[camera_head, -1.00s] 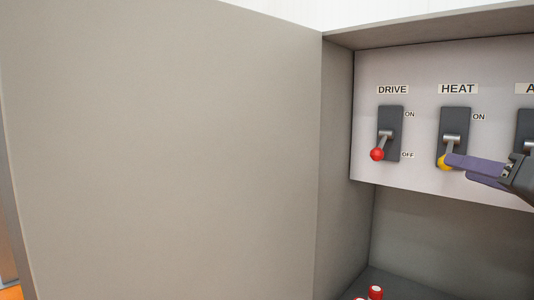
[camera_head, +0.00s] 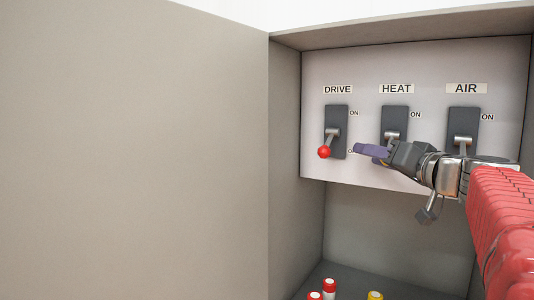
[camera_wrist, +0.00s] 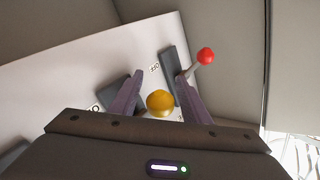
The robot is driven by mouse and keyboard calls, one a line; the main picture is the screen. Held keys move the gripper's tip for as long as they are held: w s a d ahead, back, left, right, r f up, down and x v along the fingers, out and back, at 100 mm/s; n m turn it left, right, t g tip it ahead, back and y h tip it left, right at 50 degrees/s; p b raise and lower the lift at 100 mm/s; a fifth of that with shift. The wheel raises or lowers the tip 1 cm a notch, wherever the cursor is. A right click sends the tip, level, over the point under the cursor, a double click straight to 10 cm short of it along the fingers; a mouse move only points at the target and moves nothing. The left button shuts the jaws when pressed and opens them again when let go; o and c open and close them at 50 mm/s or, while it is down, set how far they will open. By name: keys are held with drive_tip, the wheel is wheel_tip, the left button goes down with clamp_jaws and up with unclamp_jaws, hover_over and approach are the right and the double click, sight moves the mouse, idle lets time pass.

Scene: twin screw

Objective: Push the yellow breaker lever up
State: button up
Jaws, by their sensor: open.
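The yellow lever knob (camera_wrist: 160,102) belongs to the HEAT breaker (camera_head: 395,119). In the wrist view it sits between the two open fingers of my gripper (camera_wrist: 156,95), with space on either side. In the head view my gripper (camera_head: 370,153) is in front of the lower part of the HEAT switch and hides the yellow knob; the lever's metal stem shows just above. The HEAT lever points down. Whether a finger touches the knob cannot be told.
The DRIVE breaker with a red knob (camera_head: 324,152) is close on the left, lever down. The AIR breaker (camera_head: 463,126) is on the right, partly behind my arm. Cabinet side walls enclose the panel. Red and yellow capped items (camera_head: 375,295) stand on the cabinet floor.

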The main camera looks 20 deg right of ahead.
clamp_jaws()
idle(0.6)
